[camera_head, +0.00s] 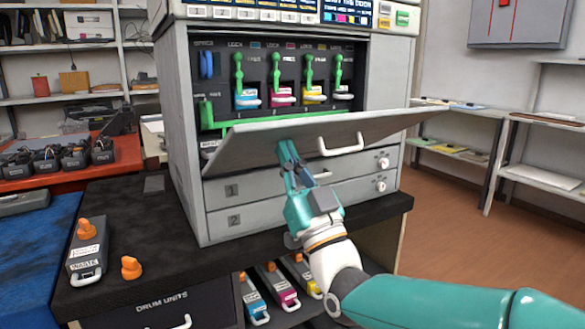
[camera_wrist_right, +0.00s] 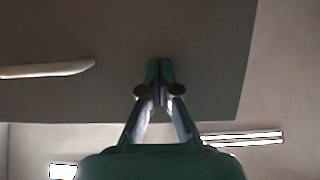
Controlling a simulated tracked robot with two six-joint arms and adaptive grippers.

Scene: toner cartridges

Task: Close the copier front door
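The copier (camera_head: 190,130) stands on a dark bench top. Its grey front door (camera_head: 245,143) is hinged low and hangs partly open, tilted outward, with a white handle (camera_head: 341,145) on its outer face. The cartridge bay (camera_head: 290,75) behind it shows above the door. My right gripper (camera_head: 287,152) is at the outer face of the door, left of the handle. In the right wrist view the fingers (camera_wrist_right: 160,70) are together with nothing between them, against or just short of the door panel (camera_wrist_right: 85,30); contact is unclear. My left gripper is not in view.
Two drawers, marked 1 (camera_head: 240,190) and 2 (camera_head: 240,220), sit below the door. A waste unit (camera_head: 88,250) and an orange knob (camera_head: 131,267) lie on the bench at left. Shelves (camera_head: 535,130) stand at right, with open floor before them.

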